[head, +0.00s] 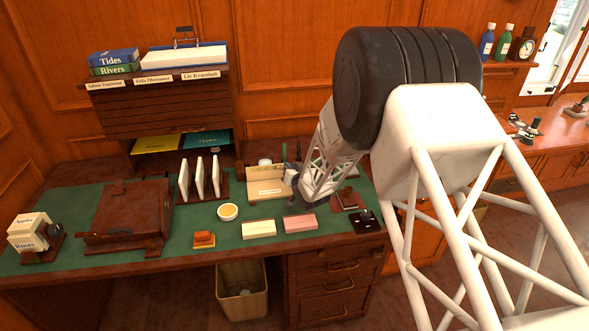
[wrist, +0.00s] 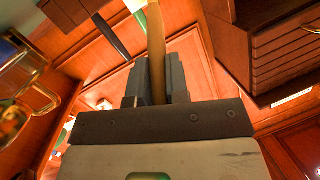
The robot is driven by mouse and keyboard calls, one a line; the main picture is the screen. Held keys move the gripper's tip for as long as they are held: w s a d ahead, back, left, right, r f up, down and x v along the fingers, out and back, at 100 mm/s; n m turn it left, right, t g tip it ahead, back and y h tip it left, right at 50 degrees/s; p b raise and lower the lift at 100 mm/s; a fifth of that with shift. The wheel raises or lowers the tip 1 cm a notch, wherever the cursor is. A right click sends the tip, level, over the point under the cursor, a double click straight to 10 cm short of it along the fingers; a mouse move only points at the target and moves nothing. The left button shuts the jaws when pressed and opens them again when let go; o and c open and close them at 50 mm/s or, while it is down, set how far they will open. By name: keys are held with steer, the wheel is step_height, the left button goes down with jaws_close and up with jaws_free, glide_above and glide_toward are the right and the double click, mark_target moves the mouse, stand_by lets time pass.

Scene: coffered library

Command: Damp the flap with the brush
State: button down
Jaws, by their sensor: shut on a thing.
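My gripper (wrist: 155,82) shows in the wrist view with its dark fingers shut on the tan handle of the brush (wrist: 156,45). The handle stands out between the fingers; the bristles cannot be made out. In the head view my arm reaches down over the right part of the green desk top, and the fingers and brush are too small and covered to tell. A cream envelope (head: 266,188) sits just left of my arm's end; its raised back part (head: 264,172) looks like the flap. A white round dish (head: 228,212) with a yellow filling stands to its left.
A cream block (head: 259,229) and a pink block (head: 300,223) lie in front. An orange-brown item (head: 204,240), a rack with white cards (head: 199,178) and a brown case (head: 127,212) are further left. A black stamp-like item (head: 367,219) is at right.

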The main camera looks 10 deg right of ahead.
steer(key=shift+a, duration=0.55)
steer(key=shift+a, duration=0.1)
steer(key=shift+a, duration=1.6)
steer(key=shift+a, duration=0.1)
steer(key=shift+a, duration=1.65)
steer(key=shift+a, duration=1.7)
steer(key=shift+s, duration=0.1)
steer(key=shift+s+r, duration=0.35)
steer(key=shift+s, duration=0.55)
steer(key=shift+s+r, duration=0.35)
steer(key=shift+s, duration=0.6)
steer(key=shift+s+r, duration=0.35)
steer(key=shift+s, duration=0.55)
